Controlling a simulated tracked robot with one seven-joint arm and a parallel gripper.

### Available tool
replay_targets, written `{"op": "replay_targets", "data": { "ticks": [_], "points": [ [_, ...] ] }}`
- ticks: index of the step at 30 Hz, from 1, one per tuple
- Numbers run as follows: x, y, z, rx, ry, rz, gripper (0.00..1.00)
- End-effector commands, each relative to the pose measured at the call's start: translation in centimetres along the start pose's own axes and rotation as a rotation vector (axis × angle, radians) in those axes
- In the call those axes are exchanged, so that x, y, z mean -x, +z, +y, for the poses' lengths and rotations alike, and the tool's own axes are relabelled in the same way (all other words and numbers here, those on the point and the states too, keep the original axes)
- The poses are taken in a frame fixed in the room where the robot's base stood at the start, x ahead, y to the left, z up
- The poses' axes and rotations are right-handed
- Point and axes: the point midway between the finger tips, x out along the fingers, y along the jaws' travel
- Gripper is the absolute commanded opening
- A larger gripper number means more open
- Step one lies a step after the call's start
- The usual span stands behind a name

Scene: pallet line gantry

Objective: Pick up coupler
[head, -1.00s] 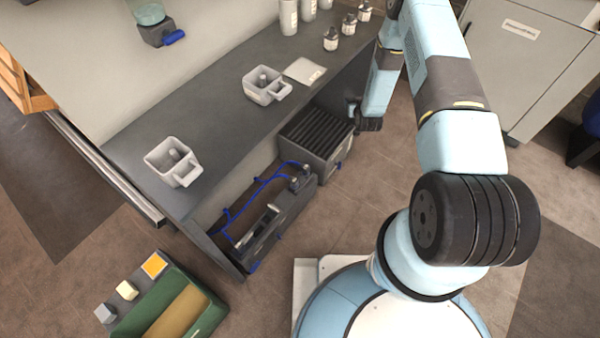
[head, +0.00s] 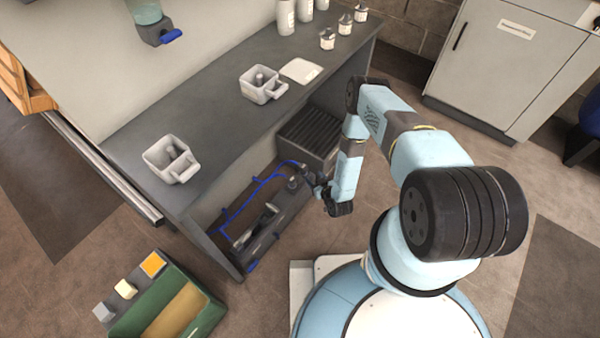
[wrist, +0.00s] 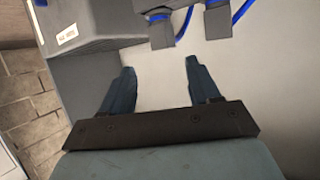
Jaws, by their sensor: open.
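Two dark grey blocky ends on blue hoses, which look like couplers, show at the top of the wrist view: a left coupler (wrist: 160,32) and a right coupler (wrist: 218,20). I cannot tell which one the task means. In the head view, a coupler (head: 294,182) shows at the right end of the dark open tray (head: 262,246) under the bench, partly beside my gripper (head: 318,181). In the wrist view my gripper (wrist: 158,66) is open, with nothing between its fingers. The left coupler is beyond the gap, apart from the fingertips.
A grey ribbed box (head: 313,135) with a label stands beside the tray. The bench (head: 210,113) overhangs both, carrying pale cups (head: 171,159) and bottles. A green case (head: 200,310) is on the floor at lower left.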

Motion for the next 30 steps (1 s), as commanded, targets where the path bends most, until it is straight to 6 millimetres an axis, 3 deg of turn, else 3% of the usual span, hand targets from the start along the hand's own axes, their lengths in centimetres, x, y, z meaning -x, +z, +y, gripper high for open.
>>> {"op": "replay_targets", "data": {
  "ticks": [12, 20, 30],
  "points": [
    [-6.7, -0.1, 0.1, 0.000, 0.002, 0.003, 0.61],
    [-8.2, -0.1, 0.1, -0.001, 0.003, 0.002, 0.61],
    [-12.4, -0.2, -0.4, -0.001, 0.003, 0.003, 0.61]
  ]
}}
